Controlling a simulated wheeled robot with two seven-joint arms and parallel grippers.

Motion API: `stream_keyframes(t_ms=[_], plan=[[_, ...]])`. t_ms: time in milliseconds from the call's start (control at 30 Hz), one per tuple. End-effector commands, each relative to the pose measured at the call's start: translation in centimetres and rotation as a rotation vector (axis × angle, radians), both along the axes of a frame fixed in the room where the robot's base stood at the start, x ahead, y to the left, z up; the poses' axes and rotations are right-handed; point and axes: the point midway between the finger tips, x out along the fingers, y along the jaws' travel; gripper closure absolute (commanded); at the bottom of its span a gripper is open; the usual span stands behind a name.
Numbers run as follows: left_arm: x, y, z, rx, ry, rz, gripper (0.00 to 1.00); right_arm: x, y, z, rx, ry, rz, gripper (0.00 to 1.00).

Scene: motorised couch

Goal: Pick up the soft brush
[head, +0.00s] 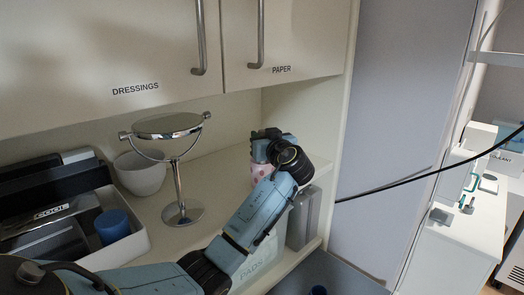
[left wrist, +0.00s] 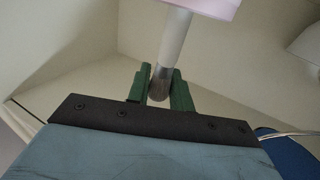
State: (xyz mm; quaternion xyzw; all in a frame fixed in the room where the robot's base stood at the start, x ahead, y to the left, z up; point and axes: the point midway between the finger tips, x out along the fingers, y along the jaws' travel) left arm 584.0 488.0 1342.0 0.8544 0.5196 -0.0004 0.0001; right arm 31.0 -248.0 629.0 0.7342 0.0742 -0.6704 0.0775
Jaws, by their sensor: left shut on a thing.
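In the left wrist view my left gripper (left wrist: 159,88) has its two green fingers shut on a slim pale handle with a grey end (left wrist: 175,42), which appears to be the soft brush. The handle runs up to a pale pink thing (left wrist: 208,7), cut off by the top edge; I cannot tell what part this is. In the head view my left gripper (head: 262,146) is at the right end of the shelf, largely hidden by my wrist. A pink spotted thing (head: 260,173) shows just below it. The brush cannot be made out there.
A round mirror on a stand (head: 183,213) and a white bowl (head: 140,175) stand left of my arm. A white tray (head: 135,247) holds dark boxes and a blue cup (head: 112,226). A grey box (head: 304,217) is at the right. Cupboards (head: 130,45) hang above.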

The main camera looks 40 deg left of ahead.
Motion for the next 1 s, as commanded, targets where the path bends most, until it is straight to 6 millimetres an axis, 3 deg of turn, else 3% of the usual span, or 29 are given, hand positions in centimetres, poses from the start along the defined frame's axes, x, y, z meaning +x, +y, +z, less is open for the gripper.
stream_keyframes(t_ms=[100,300,567,1000], plan=[[0.0,-0.1,2.6,-0.002,-0.008,-0.001,0.99,0.1,0.0,-0.8,0.0,-0.001,0.0,0.53],[0.0,0.0,5.7,-0.001,-0.004,-0.001,0.99,0.1,0.0,-1.3,-0.001,-0.002,0.0,0.53],[0.0,0.0,7.5,0.0,0.0,0.0,0.99,0.1,0.0,-0.6,-0.001,-0.002,0.0,0.53],[0.0,0.0,10.4,0.001,0.0,0.0,0.99,0.1,-0.2,2.3,-0.002,-0.003,0.0,0.53]])
